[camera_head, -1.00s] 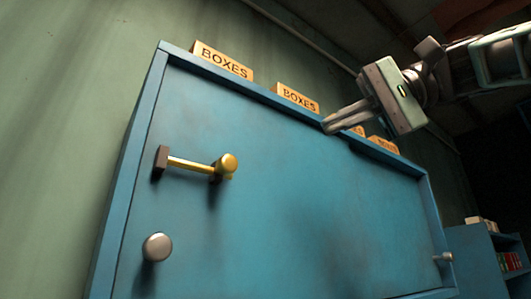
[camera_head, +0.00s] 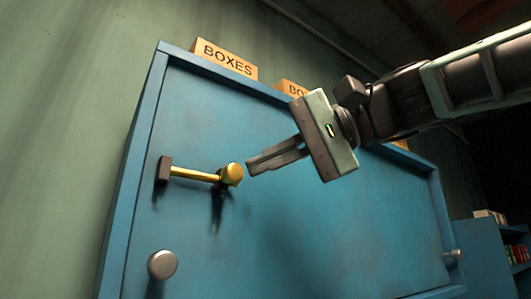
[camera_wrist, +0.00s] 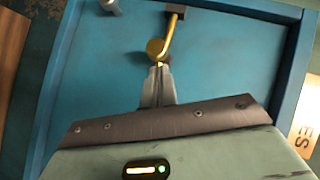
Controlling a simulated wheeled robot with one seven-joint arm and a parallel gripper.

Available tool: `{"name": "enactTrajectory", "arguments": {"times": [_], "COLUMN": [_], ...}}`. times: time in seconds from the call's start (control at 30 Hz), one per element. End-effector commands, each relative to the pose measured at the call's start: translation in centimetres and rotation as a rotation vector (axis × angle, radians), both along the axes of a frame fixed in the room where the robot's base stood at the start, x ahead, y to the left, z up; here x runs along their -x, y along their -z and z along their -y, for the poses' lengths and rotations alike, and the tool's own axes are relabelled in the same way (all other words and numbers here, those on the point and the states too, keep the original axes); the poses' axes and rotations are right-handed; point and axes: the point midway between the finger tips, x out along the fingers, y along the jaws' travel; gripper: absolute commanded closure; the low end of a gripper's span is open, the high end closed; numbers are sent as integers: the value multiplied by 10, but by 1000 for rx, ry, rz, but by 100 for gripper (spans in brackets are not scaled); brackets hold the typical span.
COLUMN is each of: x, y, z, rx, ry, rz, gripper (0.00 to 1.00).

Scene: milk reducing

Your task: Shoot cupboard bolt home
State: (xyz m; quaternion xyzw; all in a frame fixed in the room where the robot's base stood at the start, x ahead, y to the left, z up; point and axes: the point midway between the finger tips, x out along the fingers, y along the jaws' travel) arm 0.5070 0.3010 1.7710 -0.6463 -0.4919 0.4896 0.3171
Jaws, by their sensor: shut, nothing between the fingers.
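The brass bolt (camera_head: 195,174) lies across the upper left of the blue cupboard door (camera_head: 300,215). Its left end meets a dark bracket (camera_head: 164,169), and its right end carries a round brass knob (camera_head: 232,174). My gripper (camera_head: 249,167) is shut and empty, its fingertips just right of the knob, pointing left. In the wrist view the fingertips (camera_wrist: 159,67) lie just below the knob (camera_wrist: 155,47), with the bolt rod (camera_wrist: 170,30) running up to the bracket (camera_wrist: 175,9). I cannot tell whether the fingers touch the knob.
A round grey knob (camera_head: 162,265) sits on the door below the bolt, and another (camera_head: 453,254) at the far right. Boxes labelled BOXES (camera_head: 224,58) stand on top of the cupboard. A shelf unit (camera_head: 500,262) stands at the right. The door's lower middle is clear.

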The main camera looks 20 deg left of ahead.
Motion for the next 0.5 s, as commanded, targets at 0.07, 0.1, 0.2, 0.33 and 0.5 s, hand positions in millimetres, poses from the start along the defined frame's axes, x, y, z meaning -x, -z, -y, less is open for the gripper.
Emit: {"name": "enactTrajectory", "arguments": {"times": [0.07,0.1,0.2,0.33,0.5], "x": [3,3,4,3,10], "y": [1,1,2,2,3], "z": [-2,-2,-3,-3,-8], "rx": [0,-1,-1,0,0], "ry": [0,0,0,1,-2], "rz": [1,1,1,1,-1], "gripper": [100,100,100,100,100]}}
